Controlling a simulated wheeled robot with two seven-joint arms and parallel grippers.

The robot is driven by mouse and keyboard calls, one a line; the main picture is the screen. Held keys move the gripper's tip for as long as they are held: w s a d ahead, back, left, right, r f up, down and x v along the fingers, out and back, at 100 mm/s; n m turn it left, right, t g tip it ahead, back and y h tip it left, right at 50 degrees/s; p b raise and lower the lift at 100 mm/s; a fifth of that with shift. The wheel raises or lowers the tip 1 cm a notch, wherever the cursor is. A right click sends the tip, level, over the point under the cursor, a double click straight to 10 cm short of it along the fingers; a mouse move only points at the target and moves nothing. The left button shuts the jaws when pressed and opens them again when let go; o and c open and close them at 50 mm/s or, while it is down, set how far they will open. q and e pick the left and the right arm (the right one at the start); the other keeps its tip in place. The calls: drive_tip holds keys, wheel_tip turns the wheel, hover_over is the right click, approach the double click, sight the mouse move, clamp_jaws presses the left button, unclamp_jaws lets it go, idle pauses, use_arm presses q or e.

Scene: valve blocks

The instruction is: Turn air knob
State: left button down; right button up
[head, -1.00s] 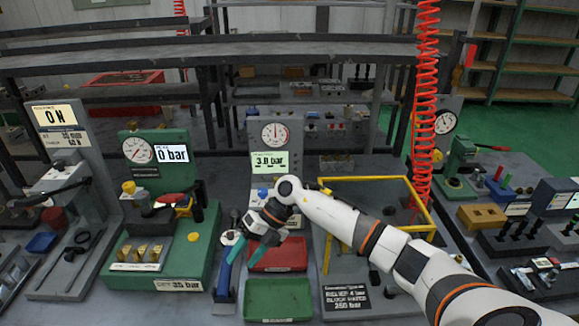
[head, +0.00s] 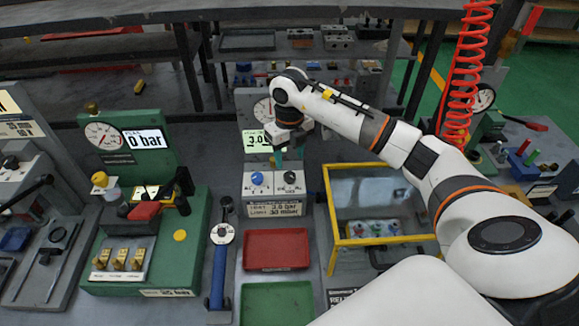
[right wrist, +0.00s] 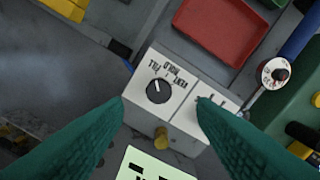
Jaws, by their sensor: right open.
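A valve block with a gauge and a lit display stands mid-scene. On its white front panel are a blue knob (head: 257,178) and a black knob (head: 290,177). In the right wrist view the black knob (right wrist: 158,90) has a white pointer mark and FILL, HOLD and VENT around it. The blue knob is hidden there behind a finger. My right gripper (head: 279,155) is above the panel, in front of the display. In the right wrist view its teal fingers (right wrist: 161,102) are apart and empty, with the black knob seen between them. My left gripper is out of view.
A red tray (head: 277,246) and a green tray (head: 278,302) lie before the panel. A yellow-framed box (head: 331,215) is close on the right. A red coiled hose (head: 462,95) hangs farther right.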

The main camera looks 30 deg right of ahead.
sight(290, 175)
wheel_tip(290, 175, down, 6)
drive_tip(key=shift+w+d+r+p, duration=0.1)
drive_tip(key=shift+w+p, duration=0.05)
drive_tip(key=shift+p, duration=0.35)
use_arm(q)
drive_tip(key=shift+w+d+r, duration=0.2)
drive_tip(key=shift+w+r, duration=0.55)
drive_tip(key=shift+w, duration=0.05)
use_arm(e)
drive_tip(key=shift+f, duration=0.55)
drive_tip(key=c, duration=1)
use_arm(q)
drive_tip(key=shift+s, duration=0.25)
